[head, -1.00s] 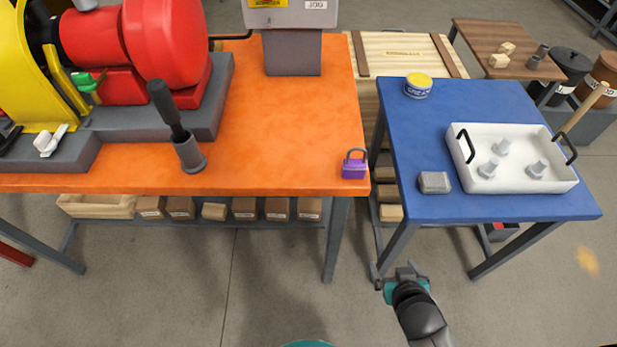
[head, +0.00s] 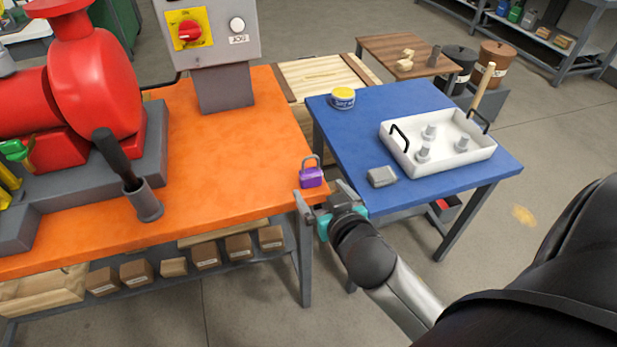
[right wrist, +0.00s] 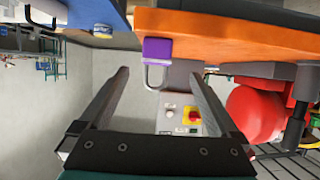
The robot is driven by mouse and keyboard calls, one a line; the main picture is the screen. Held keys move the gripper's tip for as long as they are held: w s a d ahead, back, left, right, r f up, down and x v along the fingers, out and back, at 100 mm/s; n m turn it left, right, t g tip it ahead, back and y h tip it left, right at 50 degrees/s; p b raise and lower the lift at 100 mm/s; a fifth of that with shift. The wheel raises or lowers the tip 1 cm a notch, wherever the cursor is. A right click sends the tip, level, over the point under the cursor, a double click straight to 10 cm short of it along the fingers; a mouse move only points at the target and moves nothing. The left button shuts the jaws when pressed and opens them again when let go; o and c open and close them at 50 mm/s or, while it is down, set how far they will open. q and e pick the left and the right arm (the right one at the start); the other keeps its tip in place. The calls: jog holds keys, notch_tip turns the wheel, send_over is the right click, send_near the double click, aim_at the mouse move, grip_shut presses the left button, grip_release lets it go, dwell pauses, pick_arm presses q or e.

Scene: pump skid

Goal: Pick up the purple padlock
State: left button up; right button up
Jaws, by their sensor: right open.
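The purple padlock (head: 312,178) stands upright on the orange table (head: 215,150), close to its right front corner, with its grey shackle on top. My right gripper (head: 322,200) is just in front of the padlock in the head view. In the right wrist view the padlock (right wrist: 157,52) shows ahead, between the lines of the two open fingers (right wrist: 160,85); the fingers look empty. I cannot tell whether the fingertips reach past its sides. My left gripper does not show.
A blue table (head: 350,130) stands right of the orange one, across a narrow gap. It bears a grey block (head: 382,177), a tin (head: 343,98) and a white tray (head: 400,160). A dark-handled tool in a holder (head: 143,200) and a grey control box (head: 212,40) stand left of the padlock.

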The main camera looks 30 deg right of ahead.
aim_at(312, 178)
jog(key=b+x, duration=0.1)
jog(key=x, duration=0.6)
jog(key=b+x, duration=0.1)
jog(key=x, duration=0.1)
jog(key=shift+w+d+f, duration=0.15)
jog(key=shift+d+f, duration=0.15)
jog(key=shift+f, duration=0.05)
jog(key=shift+w+f, duration=0.1)
jog(key=shift+w, duration=0.2)
jog(key=shift+c, duration=0.5)
grip_shut()
